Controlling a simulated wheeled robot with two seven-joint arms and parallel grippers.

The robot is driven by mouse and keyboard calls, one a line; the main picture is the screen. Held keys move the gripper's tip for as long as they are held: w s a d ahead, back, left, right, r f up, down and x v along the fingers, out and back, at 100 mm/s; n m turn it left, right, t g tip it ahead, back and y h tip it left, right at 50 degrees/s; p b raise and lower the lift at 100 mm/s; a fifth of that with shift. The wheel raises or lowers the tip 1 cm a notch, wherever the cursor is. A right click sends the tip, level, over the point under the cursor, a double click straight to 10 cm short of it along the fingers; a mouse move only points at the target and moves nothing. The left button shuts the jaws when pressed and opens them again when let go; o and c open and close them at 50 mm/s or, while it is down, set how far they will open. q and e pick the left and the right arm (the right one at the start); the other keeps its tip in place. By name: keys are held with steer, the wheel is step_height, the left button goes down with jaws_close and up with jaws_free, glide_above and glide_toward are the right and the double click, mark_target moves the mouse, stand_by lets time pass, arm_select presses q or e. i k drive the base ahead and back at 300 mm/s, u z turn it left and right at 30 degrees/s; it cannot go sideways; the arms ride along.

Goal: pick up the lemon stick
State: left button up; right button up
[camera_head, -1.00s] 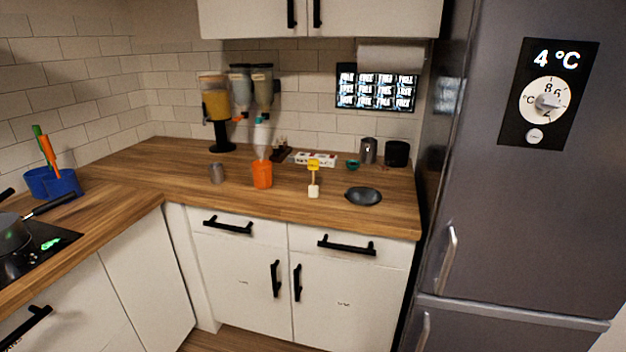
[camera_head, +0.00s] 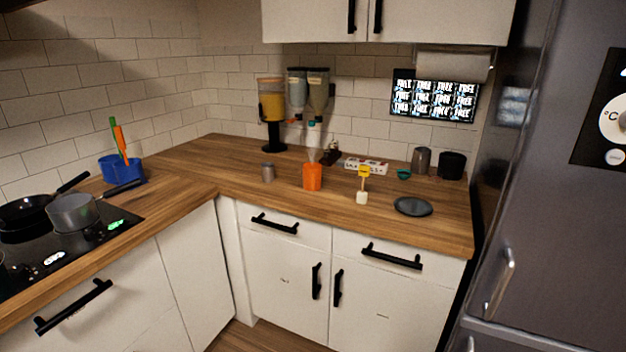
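What looks like the lemon stick (camera_head: 364,172) stands upright on the wooden counter, right of the middle of the head view. It has a yellow top on a thin pale stem. Its lower end meets a small white piece (camera_head: 361,198); I cannot tell whether that piece is a holder or part of the stick. Neither of my grippers shows in the head view.
An orange cup (camera_head: 312,177) and a small metal cup (camera_head: 268,172) stand left of the stick. A dark shallow dish (camera_head: 413,206) lies to its right. Behind are a white box (camera_head: 366,165), a metal canister (camera_head: 421,160) and dispensers (camera_head: 271,105). The counter's front strip is clear.

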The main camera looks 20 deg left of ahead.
mark_target(364, 170)
steer(key=z, duration=0.2)
steer(key=i, duration=0.65)
steer(key=z, duration=0.55)
